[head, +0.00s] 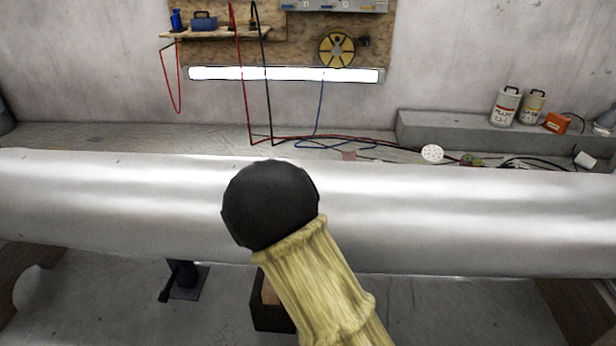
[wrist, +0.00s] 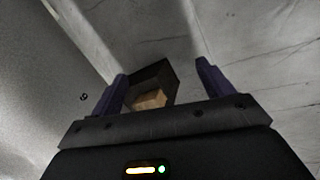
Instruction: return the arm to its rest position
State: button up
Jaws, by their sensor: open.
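My arm (head: 318,285) rises from the bottom of the head view in a pale yellow sleeve, with a black rounded joint at its upper end in front of the large silver pipe (head: 440,220). My gripper is not visible in the head view. In the wrist view my gripper (wrist: 160,75) has its two purple fingers wide apart, with nothing held between them. A dark open box (wrist: 158,72) with a tan thing (wrist: 151,100) inside shows beyond the fingers, apart from them.
The pipe spans the whole width of the head view. Below it are the dark box (head: 268,316), partly hidden by my arm, and a black stand (head: 185,280). Behind are cables on the floor, a ledge (head: 450,130) with canisters (head: 506,106), and a wall board (head: 290,50).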

jog(key=s+d+r+m+y+p, duration=0.1)
jog(key=s+d+r+m+p, duration=0.1)
jog(key=d+r+m, duration=0.45)
jog(key=s+d+r+m+p, duration=0.1)
jog(key=s+d+r+m, duration=0.15)
jog(key=r, duration=0.65)
jog(key=s+d+r+m+y+p, duration=0.1)
jog(key=s+d+r+m+p, duration=0.1)
jog(key=d+r+m, duration=0.4)
notch_tip(320, 180, up, 38)
jog(key=a+n+p, duration=0.1)
jog(key=a+p, duration=0.1)
jog(key=p, duration=3.5)
jog(key=shift+w+a, duration=0.15)
jog(key=shift+a, duration=0.15)
